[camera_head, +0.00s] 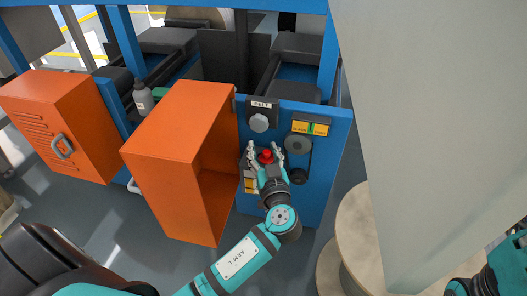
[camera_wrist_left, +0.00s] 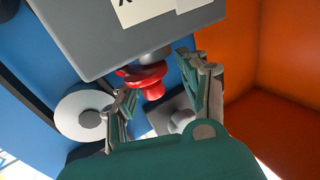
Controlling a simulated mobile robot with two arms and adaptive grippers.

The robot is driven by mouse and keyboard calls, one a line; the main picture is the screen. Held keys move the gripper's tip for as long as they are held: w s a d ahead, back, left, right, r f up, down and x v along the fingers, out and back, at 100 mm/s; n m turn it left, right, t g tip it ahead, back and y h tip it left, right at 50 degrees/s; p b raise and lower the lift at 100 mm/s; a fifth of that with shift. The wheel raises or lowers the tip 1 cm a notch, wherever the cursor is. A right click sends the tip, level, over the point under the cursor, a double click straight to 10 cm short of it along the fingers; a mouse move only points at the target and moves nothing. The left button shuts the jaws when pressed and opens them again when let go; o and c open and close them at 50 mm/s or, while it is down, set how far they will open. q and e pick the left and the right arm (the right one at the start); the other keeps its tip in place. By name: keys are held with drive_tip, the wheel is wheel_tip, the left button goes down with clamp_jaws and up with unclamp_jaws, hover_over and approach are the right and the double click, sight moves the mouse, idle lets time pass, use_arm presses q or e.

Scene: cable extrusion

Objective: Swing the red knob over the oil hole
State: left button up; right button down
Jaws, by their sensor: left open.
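The red knob (camera_head: 266,156) is on the blue panel (camera_head: 325,150). In the left wrist view the red knob (camera_wrist_left: 150,82) sits at the end of a grey shaft below a grey box (camera_wrist_left: 130,40). My left gripper (camera_head: 265,151) is at the panel with its fingers spread to either side of the knob. In the left wrist view the open left gripper (camera_wrist_left: 160,76) has the knob between its fingers, with a gap at the right finger; contact at the left finger cannot be told. I cannot make out the oil hole.
An open orange door (camera_head: 165,175) stands left of my left arm, close to the gripper. Grey discs (camera_head: 298,145) are right of the knob. A grey knob (camera_head: 259,123) under a label is above. A wooden spool (camera_head: 365,230) stands at lower right.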

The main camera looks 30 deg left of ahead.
use_arm(q)
drive_tip(key=v, duration=1.2)
